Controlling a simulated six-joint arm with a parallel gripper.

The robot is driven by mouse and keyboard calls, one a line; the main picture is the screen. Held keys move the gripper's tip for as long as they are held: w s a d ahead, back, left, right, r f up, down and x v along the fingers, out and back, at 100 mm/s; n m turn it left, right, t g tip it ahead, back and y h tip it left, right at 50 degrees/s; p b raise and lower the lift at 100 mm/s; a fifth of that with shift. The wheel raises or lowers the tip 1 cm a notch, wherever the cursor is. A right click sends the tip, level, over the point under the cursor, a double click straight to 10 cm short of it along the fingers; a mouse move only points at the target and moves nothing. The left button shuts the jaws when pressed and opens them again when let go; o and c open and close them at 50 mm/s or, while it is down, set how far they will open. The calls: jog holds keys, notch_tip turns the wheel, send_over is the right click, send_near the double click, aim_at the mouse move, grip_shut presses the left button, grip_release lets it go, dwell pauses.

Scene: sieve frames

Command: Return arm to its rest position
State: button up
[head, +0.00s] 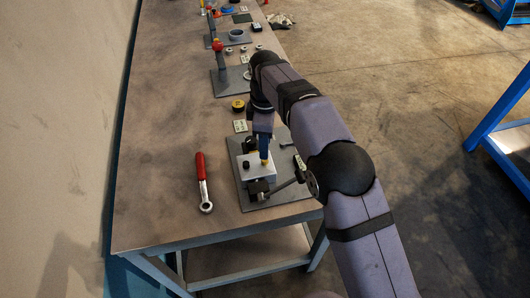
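My arm reaches in from the bottom right, over the near end of the long workbench (150,160). My gripper (262,150) points down, just above or at a light grey block on a dark grey base plate (284,191). A small blue piece with a yellow tip (264,158) shows at the gripper's end, over the light grey block (257,170). I cannot tell whether the gripper holds this piece or touches the block. The fingers are too small and partly hidden to show whether they are open or shut.
A red-handled ring wrench (203,183) lies left of the plate. A yellow and black round item (238,106) lies beyond it. Farther back stands a red-knobbed lever (219,62) on another plate. Blue metal frames (497,115) stand at the right. The bench's left side is mostly clear.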

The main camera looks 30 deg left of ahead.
jog(key=shift+r, duration=0.95)
jog(key=w+d+r+m, duration=0.15)
jog(key=d+m, duration=0.35)
jog(key=d, duration=0.7)
jog(key=w+d+m, duration=0.2)
jog(key=d+m, duration=0.4)
jog(key=d, duration=0.6)
jog(key=s+d+f+m, duration=0.3)
jog(key=s+d+m, duration=0.3)
jog(key=s+d, duration=0.2)
jog(key=s+d+f+m, duration=0.3)
jog(key=s+d+m, duration=0.3)
jog(key=s+d, duration=0.3)
jog(key=d, duration=0.3)
jog(key=shift+s, duration=0.3)
jog(key=shift+a, duration=0.1)
